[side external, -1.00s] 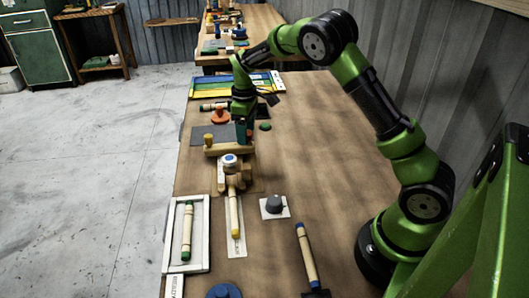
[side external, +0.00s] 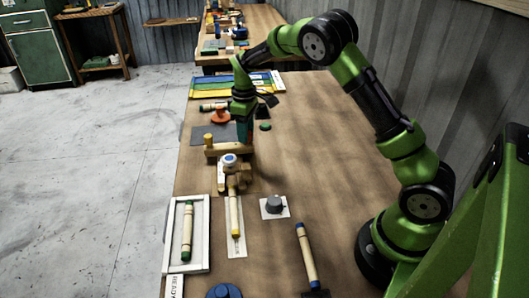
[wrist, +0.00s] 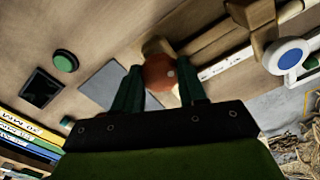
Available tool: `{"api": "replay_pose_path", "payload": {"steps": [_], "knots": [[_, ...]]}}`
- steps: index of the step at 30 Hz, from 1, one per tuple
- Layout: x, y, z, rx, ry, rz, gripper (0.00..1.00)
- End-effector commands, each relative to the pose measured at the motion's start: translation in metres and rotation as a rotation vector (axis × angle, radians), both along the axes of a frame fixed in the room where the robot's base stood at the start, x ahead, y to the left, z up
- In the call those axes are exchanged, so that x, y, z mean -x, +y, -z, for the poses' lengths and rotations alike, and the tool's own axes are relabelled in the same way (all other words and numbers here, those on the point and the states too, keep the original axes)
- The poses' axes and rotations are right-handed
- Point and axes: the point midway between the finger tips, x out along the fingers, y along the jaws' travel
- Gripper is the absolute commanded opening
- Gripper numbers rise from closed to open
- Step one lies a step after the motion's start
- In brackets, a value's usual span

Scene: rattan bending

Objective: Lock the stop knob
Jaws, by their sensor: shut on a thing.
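A round red-orange knob (wrist: 159,72), which I take to be the stop knob, sits between my gripper's fingers in the wrist view. My gripper (wrist: 162,88) is shut on it, one green finger on each side. A tan wooden block (wrist: 155,46) shows just behind the knob. In the side view my gripper (side external: 246,140) points down at the wooden fixture (side external: 228,151), and the knob is hidden by the fingers.
A green button (side external: 265,126) lies right of my gripper. A grey mat (side external: 200,133) and an orange piece (side external: 220,117) lie left and behind. A rod (side external: 235,215) extends toward the camera. The table's right side is largely clear.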

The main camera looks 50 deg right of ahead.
Motion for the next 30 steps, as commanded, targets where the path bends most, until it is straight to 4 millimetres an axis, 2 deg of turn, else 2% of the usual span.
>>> {"api": "replay_pose_path", "payload": {"steps": [8,30], "knots": [[0.0000,0.0001,-0.0008,0.000,-0.001,0.190,0.11],[-0.0003,0.0016,-0.0009,0.000,-0.001,0.892,0.11]]}}
